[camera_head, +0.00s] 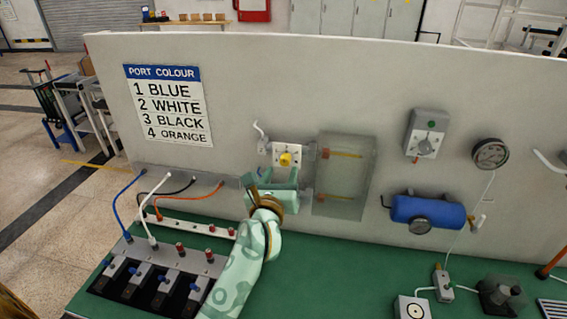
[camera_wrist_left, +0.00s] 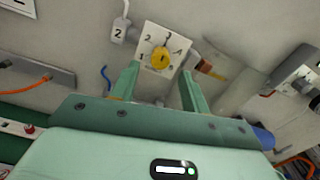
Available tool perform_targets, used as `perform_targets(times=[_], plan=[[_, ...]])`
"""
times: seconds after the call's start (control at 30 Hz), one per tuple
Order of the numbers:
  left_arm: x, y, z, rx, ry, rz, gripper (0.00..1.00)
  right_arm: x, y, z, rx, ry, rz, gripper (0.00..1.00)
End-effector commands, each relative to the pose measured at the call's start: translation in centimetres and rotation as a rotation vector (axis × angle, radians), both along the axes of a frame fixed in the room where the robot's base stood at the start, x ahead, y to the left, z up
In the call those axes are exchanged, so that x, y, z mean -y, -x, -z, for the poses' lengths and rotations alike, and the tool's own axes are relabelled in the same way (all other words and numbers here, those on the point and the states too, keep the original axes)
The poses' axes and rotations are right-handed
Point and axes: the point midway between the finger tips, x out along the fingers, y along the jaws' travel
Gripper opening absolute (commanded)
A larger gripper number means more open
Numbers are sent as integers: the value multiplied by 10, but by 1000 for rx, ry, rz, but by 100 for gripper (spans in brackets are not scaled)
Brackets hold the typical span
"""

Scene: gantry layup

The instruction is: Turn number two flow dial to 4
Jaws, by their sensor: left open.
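The flow dial has a yellow knob (camera_head: 286,159) on a white plate, fixed to the grey panel. In the left wrist view the yellow knob (camera_wrist_left: 161,58) sits on the white plate (camera_wrist_left: 165,34), with numbers 1 to 4 around it. A tag marked 2 (camera_wrist_left: 118,32) is beside the plate. I cannot tell which number the knob points to. My left gripper (camera_head: 274,176) is just in front of and below the dial. In the left wrist view its two fingers (camera_wrist_left: 160,80) are apart, below either side of the knob, with nothing between them. My right gripper is out of view.
A port colour sign (camera_head: 169,105) hangs on the panel at left. A clear cover box (camera_head: 343,178) is right of the dial. A blue cylinder (camera_head: 428,213) and a gauge (camera_head: 490,154) are farther right.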

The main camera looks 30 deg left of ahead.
Motion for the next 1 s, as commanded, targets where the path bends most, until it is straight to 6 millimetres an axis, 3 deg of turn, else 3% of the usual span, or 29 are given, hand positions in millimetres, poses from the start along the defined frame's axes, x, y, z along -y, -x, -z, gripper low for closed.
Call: perform_targets(times=[0.2,0.57,0.73,1.0], plan=[[-8,-31,0,0,-1,-1,46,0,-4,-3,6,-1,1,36],[-10,-37,1,0,-1,0,46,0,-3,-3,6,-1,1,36],[-10,-37,1,0,-1,0,4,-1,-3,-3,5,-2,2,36],[-10,-37,0,-3,-13,0,1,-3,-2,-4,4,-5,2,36]])
